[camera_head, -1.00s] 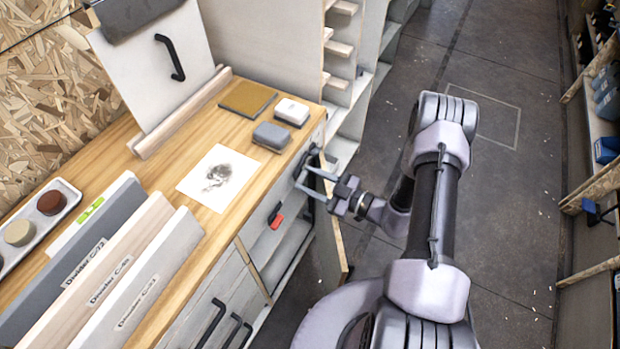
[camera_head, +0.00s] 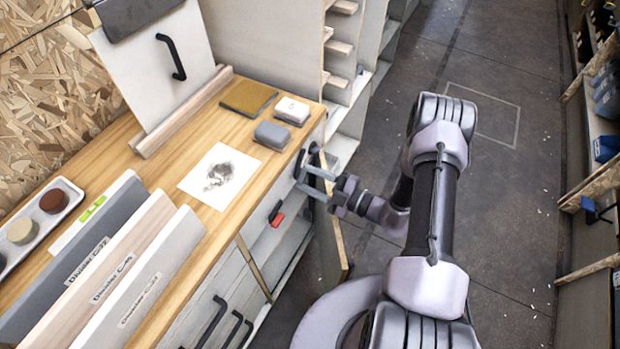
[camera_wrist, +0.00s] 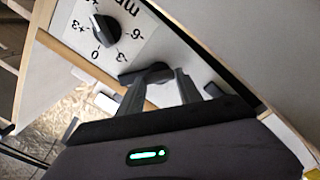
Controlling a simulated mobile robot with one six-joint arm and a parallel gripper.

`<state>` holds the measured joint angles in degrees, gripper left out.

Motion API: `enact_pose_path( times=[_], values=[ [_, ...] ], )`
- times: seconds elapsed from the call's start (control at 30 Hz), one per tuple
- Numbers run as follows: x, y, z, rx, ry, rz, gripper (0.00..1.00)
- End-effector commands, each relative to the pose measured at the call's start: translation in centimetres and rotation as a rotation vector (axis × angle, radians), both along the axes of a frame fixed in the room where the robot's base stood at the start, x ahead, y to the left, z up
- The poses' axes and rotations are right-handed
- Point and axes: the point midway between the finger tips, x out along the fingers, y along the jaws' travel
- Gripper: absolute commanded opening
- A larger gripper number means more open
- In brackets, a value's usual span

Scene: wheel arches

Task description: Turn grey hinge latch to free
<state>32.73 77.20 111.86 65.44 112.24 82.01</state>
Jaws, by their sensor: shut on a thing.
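The grey hinge latch (camera_wrist: 150,71) is a dark grey piece at the fingertips in the wrist view, below the dial plate. My gripper (camera_wrist: 160,80) is shut on it, with one finger on each side. In the head view my gripper (camera_head: 301,174) reaches left to the cabinet's right front, just under the worktop edge. The latch is small and dark there, and the fingers partly cover it. I cannot read its exact angle.
A black knob (camera_wrist: 105,30) on a white numbered plate sits close to the fingers. A cabinet door (camera_head: 332,235) stands open beside my arm. A red-and-black handle (camera_head: 277,214) is below left. The worktop (camera_head: 240,235) holds blocks, a print and dividers. Floor to the right is clear.

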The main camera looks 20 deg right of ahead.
Motion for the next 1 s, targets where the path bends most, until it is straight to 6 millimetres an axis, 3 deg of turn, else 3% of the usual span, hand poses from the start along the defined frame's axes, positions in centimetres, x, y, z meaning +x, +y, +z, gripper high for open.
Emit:
enact_pose_path(
  times=[0.47,0.5,0.57,1.0],
  values=[
    [-0.05,0.01,-0.09,-0.007,-0.005,0.0,0.0],
    [-0.05,0.01,-0.09,-0.007,-0.005,0.0,0.49],
    [-0.04,0.0,-0.08,-0.007,-0.005,0.0,0.61],
    [-0.04,-0.04,-0.01,-0.006,-0.006,0.0,0.64]
  ],
)
